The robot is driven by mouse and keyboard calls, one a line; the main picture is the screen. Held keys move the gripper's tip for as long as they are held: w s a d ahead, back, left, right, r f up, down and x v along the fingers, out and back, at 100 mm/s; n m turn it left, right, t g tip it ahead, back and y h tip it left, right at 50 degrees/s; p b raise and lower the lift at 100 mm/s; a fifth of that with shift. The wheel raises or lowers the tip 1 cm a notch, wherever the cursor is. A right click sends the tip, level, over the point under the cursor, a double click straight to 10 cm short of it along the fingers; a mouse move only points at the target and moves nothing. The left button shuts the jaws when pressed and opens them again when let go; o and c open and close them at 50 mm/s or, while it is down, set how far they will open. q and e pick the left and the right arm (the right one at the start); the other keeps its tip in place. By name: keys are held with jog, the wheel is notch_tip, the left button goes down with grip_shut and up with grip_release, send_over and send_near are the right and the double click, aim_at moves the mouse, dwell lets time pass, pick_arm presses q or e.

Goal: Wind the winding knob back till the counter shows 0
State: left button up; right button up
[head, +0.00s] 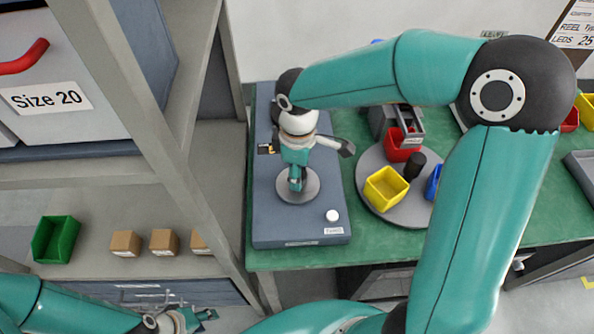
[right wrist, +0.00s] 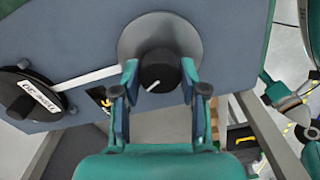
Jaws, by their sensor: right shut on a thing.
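The winding knob (right wrist: 156,72) is black with a white pointer line and sits on a round grey disc (right wrist: 190,32), which also shows in the head view (head: 308,193). My right gripper (right wrist: 159,76) is shut on the knob, one finger on each side; it also shows in the head view (head: 295,184), above the disc. The counter is not readable; a small dark and yellow patch (head: 268,149) on the blue-grey unit (head: 265,215) may be it, partly hidden by my right wrist. My left gripper (head: 200,317) is empty and looks open, low at the picture's bottom edge.
A white button (head: 332,215) is on the unit's front right. A turntable (head: 402,215) with a yellow bin (head: 386,188) and a red bin (head: 402,145) stands right of it. A grey shelf post (head: 150,120) rises at left. A labelled black reel (right wrist: 35,97) shows in the wrist view.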

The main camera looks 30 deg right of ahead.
jog(key=m+b, duration=0.2)
jog(key=m, duration=0.1)
jog(key=shift+w+m, duration=0.1)
jog(key=shift+m, duration=0.3)
jog(key=shift+r+m+b, duration=0.1)
jog(key=shift+m+b, duration=0.6)
jog(key=shift+m, duration=1.1)
jog(key=o, duration=1.1)
jog(key=shift+o, duration=0.2)
